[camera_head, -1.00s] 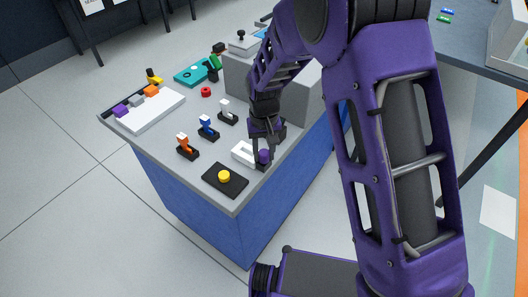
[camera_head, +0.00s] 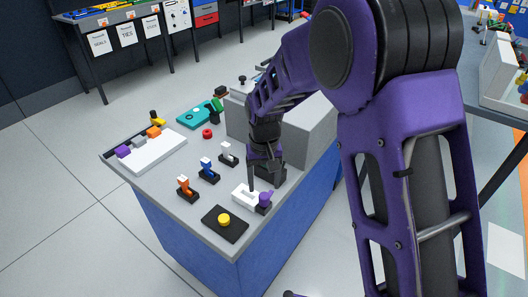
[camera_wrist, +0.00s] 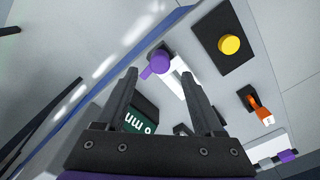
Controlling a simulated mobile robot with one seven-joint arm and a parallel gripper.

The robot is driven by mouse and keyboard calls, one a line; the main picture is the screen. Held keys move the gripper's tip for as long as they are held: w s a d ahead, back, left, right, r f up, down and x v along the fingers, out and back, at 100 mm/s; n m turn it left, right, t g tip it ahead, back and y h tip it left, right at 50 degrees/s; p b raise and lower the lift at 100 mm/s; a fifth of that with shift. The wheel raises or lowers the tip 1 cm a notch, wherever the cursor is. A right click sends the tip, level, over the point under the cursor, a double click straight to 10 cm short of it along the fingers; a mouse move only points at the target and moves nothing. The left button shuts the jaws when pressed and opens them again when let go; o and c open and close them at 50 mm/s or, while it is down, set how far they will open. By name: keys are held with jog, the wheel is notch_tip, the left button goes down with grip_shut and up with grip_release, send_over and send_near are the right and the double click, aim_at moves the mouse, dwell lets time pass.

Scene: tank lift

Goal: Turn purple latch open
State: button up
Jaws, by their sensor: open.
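The purple latch (camera_head: 265,199) sits at the right end of a white bracket (camera_head: 243,196) near the front right edge of the grey bench top. In the wrist view the latch (camera_wrist: 157,63) shows a round knob with a short arm pointing down-left, beside the white bracket (camera_wrist: 174,78). My gripper (camera_head: 262,184) points down just behind the latch, with one finger near the bracket. In the wrist view my gripper (camera_wrist: 159,70) is open, its fingers apart and empty. The knob appears ahead of the gap between the fingertips. I cannot tell whether a finger touches the latch.
A black plate with a yellow button (camera_head: 223,219) lies in front of the latch. Orange (camera_head: 186,188), blue (camera_head: 208,171) and white (camera_head: 228,154) levers stand to the left. A grey block (camera_head: 300,130) stands behind my gripper. A white tray (camera_head: 150,152) lies far left.

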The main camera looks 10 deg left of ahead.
aim_at(264, 195)
notch_tip(264, 195, up, 12)
jog(key=p, duration=0.1)
jog(key=shift+f, duration=0.1)
